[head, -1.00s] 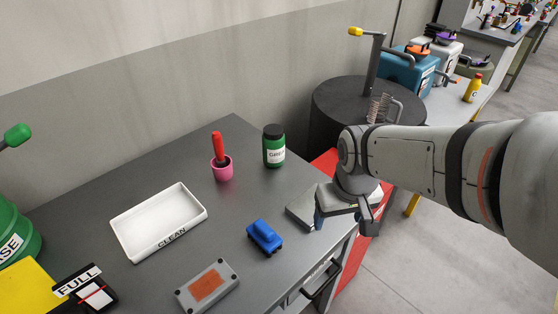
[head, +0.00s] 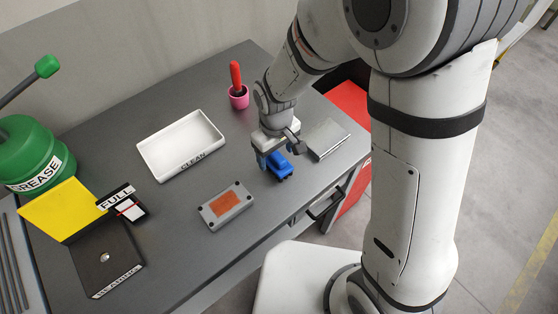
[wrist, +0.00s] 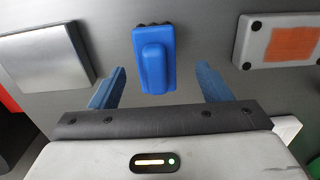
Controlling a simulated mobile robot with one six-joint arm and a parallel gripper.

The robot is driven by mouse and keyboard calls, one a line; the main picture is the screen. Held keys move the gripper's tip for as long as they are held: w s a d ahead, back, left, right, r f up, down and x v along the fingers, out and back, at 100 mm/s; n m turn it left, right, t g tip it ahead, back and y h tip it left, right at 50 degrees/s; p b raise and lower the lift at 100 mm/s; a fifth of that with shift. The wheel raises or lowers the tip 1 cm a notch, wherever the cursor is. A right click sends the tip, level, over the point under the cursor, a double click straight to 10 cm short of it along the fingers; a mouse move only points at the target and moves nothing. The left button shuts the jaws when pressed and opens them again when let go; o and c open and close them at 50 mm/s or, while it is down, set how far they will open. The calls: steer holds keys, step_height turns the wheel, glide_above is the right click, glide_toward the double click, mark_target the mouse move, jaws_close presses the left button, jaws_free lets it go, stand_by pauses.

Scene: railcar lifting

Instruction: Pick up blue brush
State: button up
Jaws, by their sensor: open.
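The blue brush (head: 280,167) lies on the grey workbench. In the wrist view the blue brush (wrist: 154,58) is just beyond and between my two blue fingertips, with dark bristle ends at its far edge. My gripper (head: 271,158) is above the bench beside the brush, and its fingers partly overlap the brush in the head view. In the wrist view my gripper (wrist: 160,88) is open with nothing between its fingers.
A silver flat block (head: 327,139) lies right of the brush. A grey box with an orange patch (head: 225,204) lies in front-left. A white CLEAN tray (head: 158,158) is to the left. A pink cup with a red-handled tool (head: 238,95) stands behind.

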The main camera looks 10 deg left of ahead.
mark_target(277, 156)
steer(key=shift+w+f+p, duration=0.2)
steer(key=shift+f+p, duration=0.1)
steer(key=shift+f, duration=0.9)
steer(key=shift+w+f+p, duration=0.15)
steer(key=shift+f+p, duration=0.1)
steer(key=shift+f, duration=0.9)
steer(key=shift+c, duration=0.4)
steer(key=c, duration=1)
